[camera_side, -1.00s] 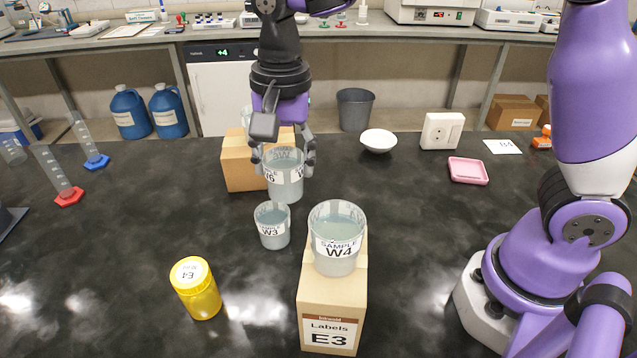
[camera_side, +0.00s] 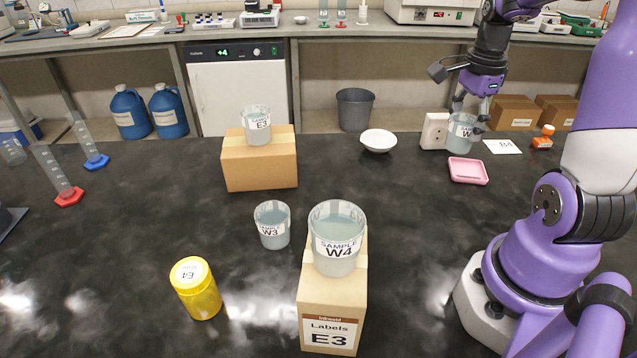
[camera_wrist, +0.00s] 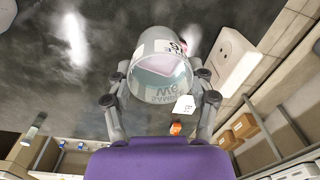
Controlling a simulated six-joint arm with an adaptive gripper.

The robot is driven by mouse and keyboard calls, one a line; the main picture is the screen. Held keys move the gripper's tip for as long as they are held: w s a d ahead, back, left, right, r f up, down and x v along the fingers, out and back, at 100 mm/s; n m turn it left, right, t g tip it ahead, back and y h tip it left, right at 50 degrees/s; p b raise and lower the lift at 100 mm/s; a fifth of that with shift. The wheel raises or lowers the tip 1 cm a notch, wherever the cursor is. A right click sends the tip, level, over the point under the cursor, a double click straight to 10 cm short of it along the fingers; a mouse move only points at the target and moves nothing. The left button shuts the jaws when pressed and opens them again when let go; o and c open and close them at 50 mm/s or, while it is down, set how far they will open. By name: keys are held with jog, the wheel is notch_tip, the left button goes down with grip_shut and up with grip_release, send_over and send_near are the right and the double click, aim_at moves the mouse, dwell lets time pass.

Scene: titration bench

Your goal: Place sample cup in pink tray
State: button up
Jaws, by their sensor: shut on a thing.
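My gripper (camera_side: 468,117) is shut on a clear sample cup (camera_side: 461,134) at the right back of the bench. Its label starts with W; the rest is partly covered by a finger. The cup is upright and looks held above the back part of the pink tray (camera_side: 468,173); the exact height gap is hard to tell. The tray looks empty. In the wrist view the cup (camera_wrist: 160,66) sits between the fingers (camera_wrist: 160,97), and a pinkish patch shows through it.
A white socket box (camera_side: 435,131) stands just left of the held cup. A white bowl (camera_side: 378,141) is further left, a B4 card (camera_side: 502,146) to the right.

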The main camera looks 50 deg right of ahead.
jog(key=shift+s+d+f, duration=0.4)
jog(key=shift+d+f, duration=0.45)
jog(key=shift+f, duration=0.4)
jog(key=shift+s+d+f, duration=0.45)
jog(key=shift+d+f, duration=0.35)
jog(key=shift+f, duration=0.45)
jog(key=shift+s+d+f, duration=0.4)
jog(key=shift+d+f, duration=0.45)
jog(key=shift+f, duration=0.4)
jog(key=shift+f, duration=0.1)
jog(key=o, duration=1.2)
